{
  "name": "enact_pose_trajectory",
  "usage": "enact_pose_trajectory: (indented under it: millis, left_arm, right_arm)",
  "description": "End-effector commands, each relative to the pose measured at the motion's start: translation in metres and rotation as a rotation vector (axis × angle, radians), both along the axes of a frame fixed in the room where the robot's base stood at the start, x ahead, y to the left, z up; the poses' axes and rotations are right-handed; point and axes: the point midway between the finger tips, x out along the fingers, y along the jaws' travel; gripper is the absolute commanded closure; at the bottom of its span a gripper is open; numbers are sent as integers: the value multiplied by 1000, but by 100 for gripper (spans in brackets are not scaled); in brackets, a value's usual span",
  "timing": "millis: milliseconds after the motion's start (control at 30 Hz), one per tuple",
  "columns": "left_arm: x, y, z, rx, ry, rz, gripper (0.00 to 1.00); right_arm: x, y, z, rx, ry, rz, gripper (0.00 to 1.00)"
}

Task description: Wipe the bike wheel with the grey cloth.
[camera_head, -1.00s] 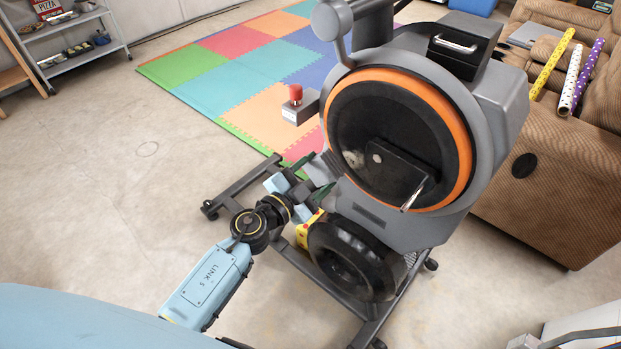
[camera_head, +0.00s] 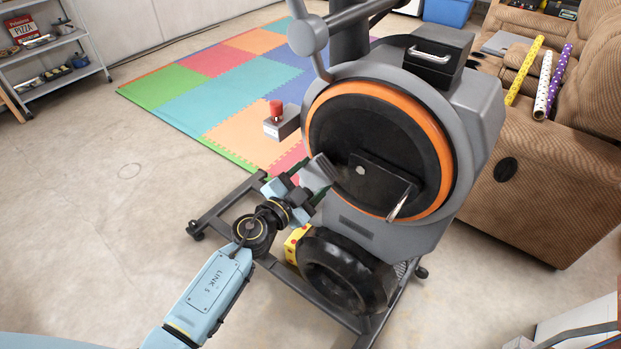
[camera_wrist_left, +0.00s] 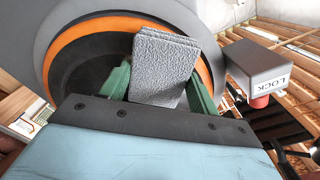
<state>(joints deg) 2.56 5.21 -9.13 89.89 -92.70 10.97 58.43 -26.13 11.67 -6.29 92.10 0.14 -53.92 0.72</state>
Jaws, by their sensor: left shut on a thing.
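The bike wheel (camera_head: 398,132) is a black disc with an orange rim on the grey bike; its orange and black edge also shows in the left wrist view (camera_wrist_left: 98,24). My left gripper (camera_head: 312,183) is at the wheel's lower left edge. It is shut on the grey cloth (camera_wrist_left: 163,62), a folded, textured pad between its green fingers. In the head view the cloth (camera_head: 322,168) overlaps the wheel's lower left rim; I cannot tell whether it touches. The crank and handle cover part of the wheel's lower middle. My right gripper is not in view.
A grey lock box with a red knob (camera_head: 281,120) sticks out left of the wheel, close to my left gripper. A black lower wheel (camera_head: 345,272) and the bike's base frame (camera_head: 222,202) lie below. A brown recliner (camera_head: 540,190) stands right. The floor at left is clear.

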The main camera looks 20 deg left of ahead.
Motion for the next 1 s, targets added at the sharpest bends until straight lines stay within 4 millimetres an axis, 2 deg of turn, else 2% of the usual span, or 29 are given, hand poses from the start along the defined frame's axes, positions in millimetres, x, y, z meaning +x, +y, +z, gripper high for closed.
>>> enact_pose_trajectory:
  millis: [1000]
  left_arm:
    - [15, -7, 0, -1, 0, 0, 57]
  right_arm:
    - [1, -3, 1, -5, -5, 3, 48]
